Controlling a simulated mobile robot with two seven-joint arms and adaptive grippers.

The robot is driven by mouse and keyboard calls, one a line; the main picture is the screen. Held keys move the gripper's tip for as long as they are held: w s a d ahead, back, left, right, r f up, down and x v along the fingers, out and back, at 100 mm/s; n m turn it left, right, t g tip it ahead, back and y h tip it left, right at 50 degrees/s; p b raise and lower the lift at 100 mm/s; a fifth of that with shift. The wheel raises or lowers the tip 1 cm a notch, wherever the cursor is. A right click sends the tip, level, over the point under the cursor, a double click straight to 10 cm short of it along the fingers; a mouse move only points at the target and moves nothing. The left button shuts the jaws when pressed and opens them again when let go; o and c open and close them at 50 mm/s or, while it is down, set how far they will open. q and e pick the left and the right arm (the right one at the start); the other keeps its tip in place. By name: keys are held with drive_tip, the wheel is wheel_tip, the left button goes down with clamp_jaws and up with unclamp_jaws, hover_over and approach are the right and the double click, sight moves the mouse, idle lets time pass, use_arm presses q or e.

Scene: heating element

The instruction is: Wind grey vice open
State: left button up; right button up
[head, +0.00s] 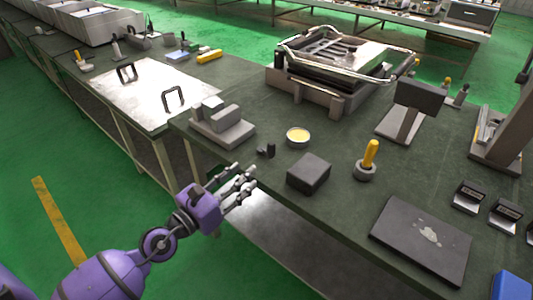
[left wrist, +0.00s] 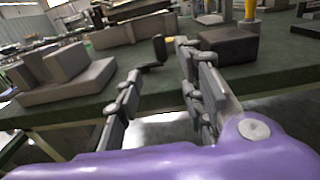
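The grey vice (head: 222,125) sits on the dark green bench top, near its front left corner. It shows two upright blocks on a flat base, with a gap between them. In the left wrist view the vice (left wrist: 65,75) is at the left. A small dark bent piece, perhaps its crank handle (head: 266,150), stands right of the vice; in the left wrist view this piece (left wrist: 154,54) appears beyond and between the fingertips. My left gripper (head: 245,169) is open and empty, in front of the bench edge, apart from vice and piece. My right gripper is not in view.
A dark block (head: 308,173) sits right of the bent piece, close to the left gripper's fingers. A large frame machine (head: 335,70) is behind. A flat dark plate (head: 422,238) lies at right.

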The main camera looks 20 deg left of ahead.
sight(269, 152)
use_arm(q)
drive_tip(key=p+x, duration=0.1)
drive_tip(key=x, duration=1)
drive_tip(key=shift+p, duration=0.4)
drive_tip(key=shift+c, duration=0.4)
